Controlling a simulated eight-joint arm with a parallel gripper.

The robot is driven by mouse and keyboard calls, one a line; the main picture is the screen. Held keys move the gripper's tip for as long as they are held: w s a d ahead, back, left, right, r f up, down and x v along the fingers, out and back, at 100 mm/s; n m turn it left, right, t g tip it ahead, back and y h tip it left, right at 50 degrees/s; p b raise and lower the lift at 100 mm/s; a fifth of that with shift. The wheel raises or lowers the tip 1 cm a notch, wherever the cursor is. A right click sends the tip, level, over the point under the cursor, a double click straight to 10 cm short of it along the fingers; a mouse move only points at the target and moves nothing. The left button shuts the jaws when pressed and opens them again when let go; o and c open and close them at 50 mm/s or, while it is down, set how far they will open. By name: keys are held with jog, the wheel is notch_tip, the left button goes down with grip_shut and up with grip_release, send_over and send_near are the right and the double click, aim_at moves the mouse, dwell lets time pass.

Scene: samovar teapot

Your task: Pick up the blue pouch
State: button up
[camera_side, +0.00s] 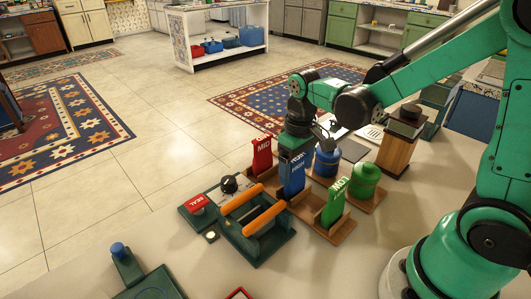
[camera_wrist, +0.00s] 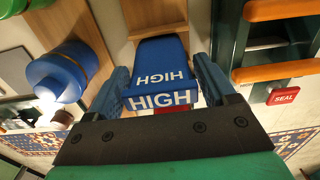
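The blue pouch (camera_side: 293,179), marked HIGH, stands upright in a wooden holder between a red and a green one. In the wrist view the blue pouch (camera_wrist: 162,62) lies in the middle, between my two fingers. My gripper (camera_side: 296,152) is right above the pouch and reaches down over its top. In the wrist view my gripper (camera_wrist: 163,82) has one finger on each side of the pouch, very close to its sides. I cannot tell whether the fingers press on it. The lower part of the pouch is partly hidden by the holder and neighbours.
A red pouch (camera_side: 262,157) marked MID and a green pouch (camera_side: 333,203) marked LOW stand close by. A blue canister (camera_side: 327,163) and a green canister (camera_side: 365,182) stand to the right. A green frame with orange handles (camera_side: 264,219) is at left.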

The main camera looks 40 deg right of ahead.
jog(key=c, duration=1)
